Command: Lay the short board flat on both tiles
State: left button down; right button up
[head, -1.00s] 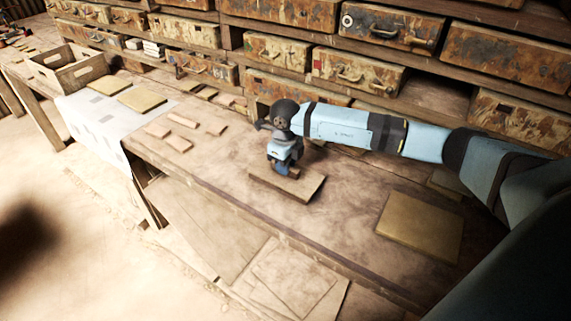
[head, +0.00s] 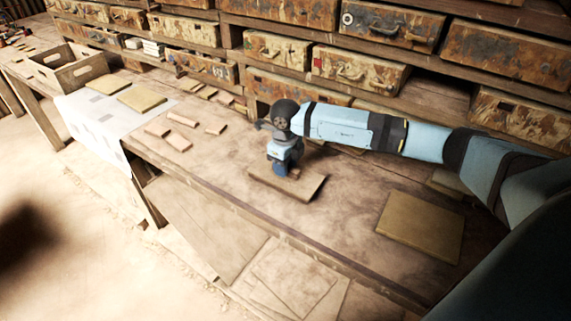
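The short board (head: 308,188) is a brown wooden plank on the bench, in the middle of the head view. My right gripper (head: 281,174) points down at the middle of this board. Its fingertips are at the board, but I cannot tell whether they are shut on it. Two tan square tiles lie flat side by side on a white sheet at the left, the far tile (head: 109,85) and the near tile (head: 142,99). Another tan square tile (head: 420,226) lies on the bench at the right. My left gripper is not in view.
Several small wood pieces (head: 182,119) lie on the bench between the white sheet (head: 95,118) and the board. A wooden crate (head: 68,67) stands behind the sheet. Shelves with worn drawers (head: 350,70) line the back of the bench.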

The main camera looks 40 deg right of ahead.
jog(key=shift+o, duration=0.5)
jog(key=shift+r, duration=0.25)
notch_tip(320, 180, up, 13)
jog(key=b, duration=0.1)
jog(key=shift+r, duration=0.2)
notch_tip(320, 180, up, 7)
jog(key=p, duration=0.3)
jog(key=shift+p, duration=0.4)
dwell(0.4)
